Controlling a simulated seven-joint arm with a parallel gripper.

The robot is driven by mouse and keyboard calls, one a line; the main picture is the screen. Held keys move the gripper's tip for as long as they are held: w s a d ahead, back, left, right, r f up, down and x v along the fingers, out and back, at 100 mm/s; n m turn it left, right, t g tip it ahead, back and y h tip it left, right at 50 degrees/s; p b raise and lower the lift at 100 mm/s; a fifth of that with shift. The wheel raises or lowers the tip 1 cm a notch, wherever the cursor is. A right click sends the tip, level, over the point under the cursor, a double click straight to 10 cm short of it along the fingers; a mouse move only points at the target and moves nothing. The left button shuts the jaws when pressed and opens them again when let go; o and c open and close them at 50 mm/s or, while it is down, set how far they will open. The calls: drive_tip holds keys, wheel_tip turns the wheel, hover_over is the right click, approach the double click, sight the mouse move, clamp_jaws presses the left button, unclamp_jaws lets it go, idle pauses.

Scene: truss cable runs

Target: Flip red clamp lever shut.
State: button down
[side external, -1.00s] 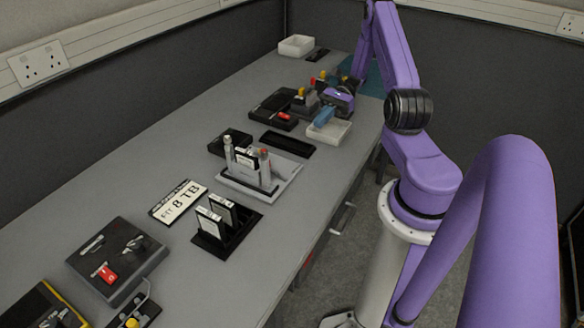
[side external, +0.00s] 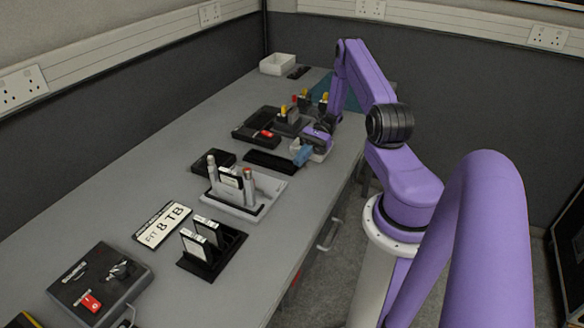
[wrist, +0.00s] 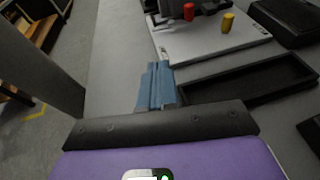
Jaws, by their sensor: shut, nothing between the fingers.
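Another red part (side external: 266,133) sits on a black block further back, left of my gripper. I cannot tell from these frames which is the clamp lever, or its angle. My gripper (side external: 302,156) has blue fingers and hangs over the right side of the bench, beside a white tray. In the wrist view its fingers (wrist: 157,86) are together with nothing between them. No red lever shows clearly there.
A shallow black tray (side external: 271,163) lies left of my gripper. A grey stand (side external: 248,207) holds upright cylinders; its red and yellow tops appear in the wrist view. Bare bench lies along the left.

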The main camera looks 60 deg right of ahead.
approach(268, 196)
drive_tip(key=x, duration=0.5)
drive_tip(key=shift+a+f, duration=0.1)
drive_tip(key=shift+a, duration=0.45)
